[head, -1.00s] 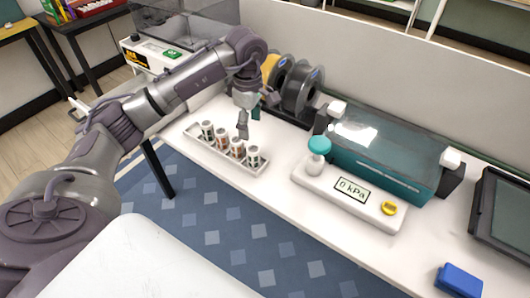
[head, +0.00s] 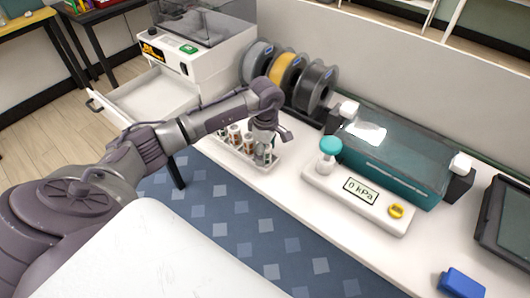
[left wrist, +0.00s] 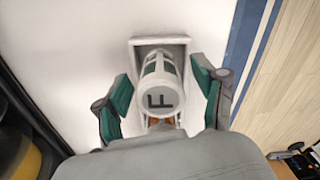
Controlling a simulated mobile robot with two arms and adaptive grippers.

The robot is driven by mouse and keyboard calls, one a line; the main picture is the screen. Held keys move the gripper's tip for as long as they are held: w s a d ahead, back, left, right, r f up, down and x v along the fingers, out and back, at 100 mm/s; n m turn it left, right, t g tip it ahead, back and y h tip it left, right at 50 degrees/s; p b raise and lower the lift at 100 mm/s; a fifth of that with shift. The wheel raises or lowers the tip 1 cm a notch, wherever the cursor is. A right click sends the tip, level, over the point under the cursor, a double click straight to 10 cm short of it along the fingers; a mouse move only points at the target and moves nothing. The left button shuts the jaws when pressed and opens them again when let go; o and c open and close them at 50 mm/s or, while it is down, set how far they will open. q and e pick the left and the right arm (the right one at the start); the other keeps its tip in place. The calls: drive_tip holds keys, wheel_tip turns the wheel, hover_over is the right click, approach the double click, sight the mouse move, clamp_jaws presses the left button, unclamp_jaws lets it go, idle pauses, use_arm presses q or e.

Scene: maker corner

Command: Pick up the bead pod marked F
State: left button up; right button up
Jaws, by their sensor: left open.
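The bead pod marked F (left wrist: 160,100) stands upright at one end of a narrow white tray (left wrist: 177,40), its white lid with a dark F facing the left wrist camera. In the head view it is at the tray's right end, mostly hidden by my gripper. My left gripper (left wrist: 162,82) is open, with one teal-padded finger on each side of the pod and gaps to it. It also shows in the head view (head: 263,151), pointing down over the tray. Other bead pods (head: 235,135) stand in the tray beside it. My right gripper is not in view.
Filament spools (head: 316,88) stand behind. A white machine (head: 190,55) has an open drawer (head: 150,97) at the left. A blue block (head: 461,281) lies front right.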

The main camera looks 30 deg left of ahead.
use_arm(q)
drive_tip(key=shift+c, duration=0.5)
drive_tip(key=c, duration=1.1)
drive_tip(key=shift+c, duration=0.2)
drive_tip(key=shift+r, duration=0.15)
